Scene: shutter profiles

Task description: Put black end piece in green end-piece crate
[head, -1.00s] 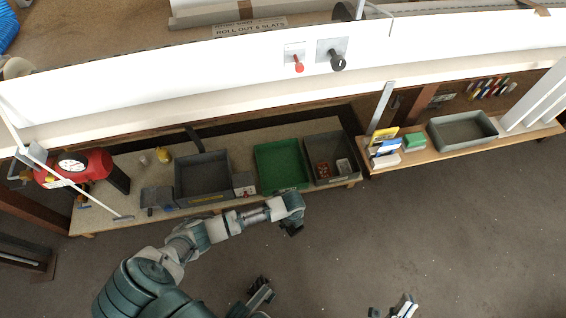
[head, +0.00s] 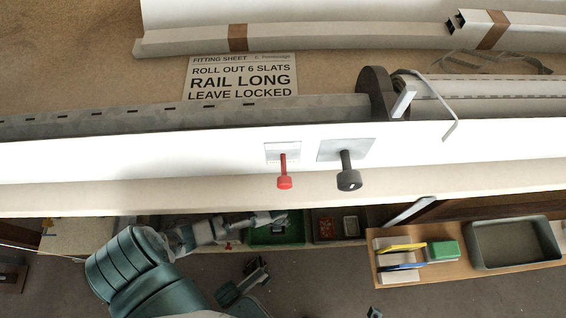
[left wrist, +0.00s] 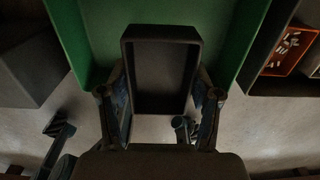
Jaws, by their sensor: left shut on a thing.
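The black end piece (left wrist: 160,72) is an open, box-like dark part in the middle of the left wrist view. My left gripper (left wrist: 160,92) is shut on it, with one finger at each side. The green end-piece crate (left wrist: 248,42) lies behind and below the piece, which overlaps the crate's near edge in this view. In the head view my left gripper (head: 275,220) reaches over the green crate (head: 296,239). I cannot tell how high the piece is above the crate floor.
A grey crate with small red and pale boxes (head: 338,226) stands right of the green crate. Farther right, a shelf (head: 415,274) carries a grey tray (head: 515,243) and a green box (head: 444,251). A white rail with red (head: 285,182) and black (head: 349,180) knobs crosses the head view.

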